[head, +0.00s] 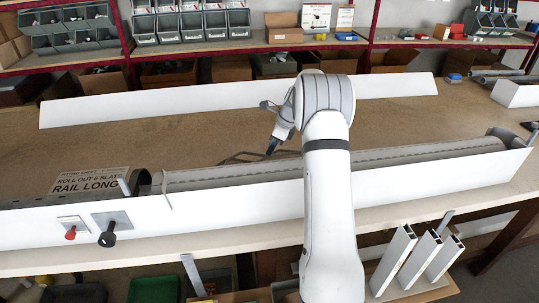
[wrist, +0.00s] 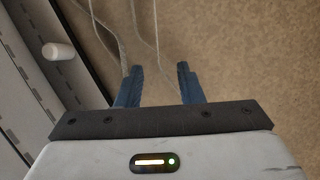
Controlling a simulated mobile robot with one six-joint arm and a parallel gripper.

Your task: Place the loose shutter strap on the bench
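Grey strap (head: 240,157) shows in the head view on the bench behind the shutter (head: 400,154), just left of my gripper (head: 273,146). In the wrist view thin grey strap lines (wrist: 157,40) run down from the top edge. One passes between my gripper's blue fingertips (wrist: 159,68), which are apart. I cannot tell how far below the fingers it lies. The fingers point down beyond the shutter, with no strap pinched between them. A thin pale strip (head: 164,190) hangs over the white front panel (head: 240,209) at the left. My forearm hides part of the shutter.
A long white panel (head: 200,100) stands at the back of the bench (head: 60,150). A printed sign (head: 88,182) stands at the left. Bins and boxes fill the rear shelf (head: 210,48). White profiles (head: 395,258) lean below the front edge. Bench between shutter and back panel is mostly clear.

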